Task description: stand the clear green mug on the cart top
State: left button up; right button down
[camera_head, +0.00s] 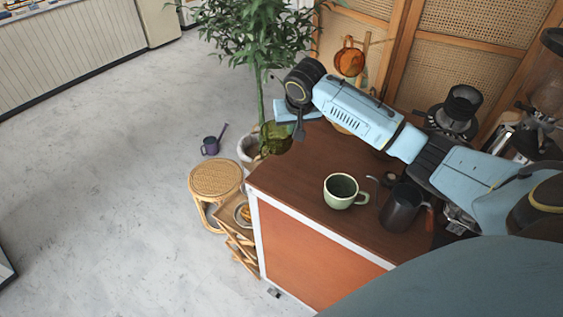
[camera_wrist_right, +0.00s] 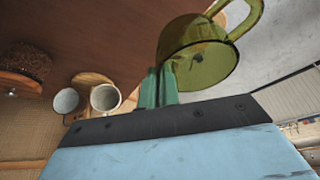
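The clear green mug (camera_head: 275,138) shows at the far left edge of the brown cart top (camera_head: 300,174), overlapping that edge in the head view. My right gripper (camera_head: 298,128) is at the mug's right side. In the right wrist view, the green fingers (camera_wrist_right: 160,88) are close together on the wall of the mug (camera_wrist_right: 195,52), near its rim. The mug is tilted in that view, its handle pointing up and right. How high it is above the cart top I cannot tell. My left gripper is not in view.
A pale green opaque mug (camera_head: 341,192) and a dark pitcher (camera_head: 400,208) stand on the cart top's right part. Two light cups (camera_wrist_right: 104,97) show in the wrist view. A rattan stool (camera_head: 215,178) stands left of the cart. Bare cart top lies left of the opaque mug.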

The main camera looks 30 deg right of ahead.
notch_tip(320, 180, down, 10)
jog(key=shift+d+r, duration=0.1)
jog(key=shift+d, duration=0.05)
dwell(0.3)
jog(key=c, duration=1.6)
grip_release()
jog(key=shift+c, duration=0.2)
jog(key=v, duration=1.2)
jog(key=shift+p, duration=0.35)
